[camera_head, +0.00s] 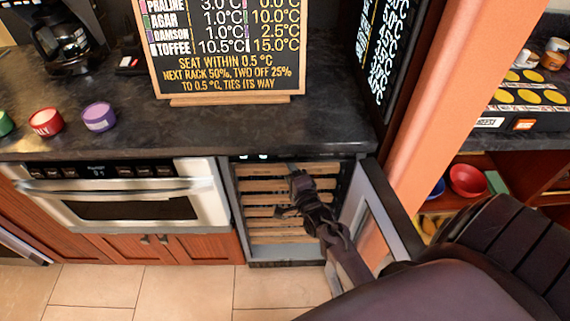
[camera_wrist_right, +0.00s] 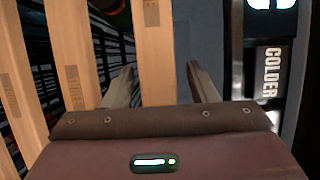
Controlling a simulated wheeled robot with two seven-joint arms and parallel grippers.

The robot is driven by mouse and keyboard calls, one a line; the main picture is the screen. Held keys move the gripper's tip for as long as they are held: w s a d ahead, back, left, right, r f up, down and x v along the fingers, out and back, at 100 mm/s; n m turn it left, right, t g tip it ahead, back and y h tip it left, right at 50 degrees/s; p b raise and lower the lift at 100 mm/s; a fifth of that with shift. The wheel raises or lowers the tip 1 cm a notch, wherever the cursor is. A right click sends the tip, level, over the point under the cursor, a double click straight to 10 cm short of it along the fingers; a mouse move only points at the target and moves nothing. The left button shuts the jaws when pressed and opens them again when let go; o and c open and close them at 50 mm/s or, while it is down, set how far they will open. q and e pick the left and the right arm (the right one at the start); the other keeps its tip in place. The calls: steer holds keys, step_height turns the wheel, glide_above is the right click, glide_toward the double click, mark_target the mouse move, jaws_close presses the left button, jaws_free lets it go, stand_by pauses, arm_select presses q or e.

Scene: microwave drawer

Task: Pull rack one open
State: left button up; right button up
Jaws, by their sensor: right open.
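The wine cooler (camera_head: 240,215) under the counter stands open and holds several light wooden racks (camera_head: 270,186) one above another. My right gripper (camera_head: 297,178) is at the upper racks, coming from the lower right. In the right wrist view, the gripper (camera_wrist_right: 163,85) is open. One finger lies on each side of the top rack's wooden front (camera_wrist_right: 157,50), the one nearest the panel marked COLDER (camera_wrist_right: 270,75). I cannot tell whether the fingers touch it. Dark marks on the rack fronts are too small to read. My left gripper is out of view.
The cooler's open door (camera_head: 385,215) stands to the right, close beside my right arm. A steel oven (camera_head: 130,195) is to the left. The dark counter (camera_head: 200,130) overhangs the racks. The tiled floor (camera_head: 190,290) in front is clear.

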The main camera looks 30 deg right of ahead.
steer(key=shift+w+d+f, duration=0.15)
steer(key=shift+w+d, duration=0.05)
steer(key=shift+w, duration=0.85)
steer(key=shift+c, duration=0.4)
jaws_close()
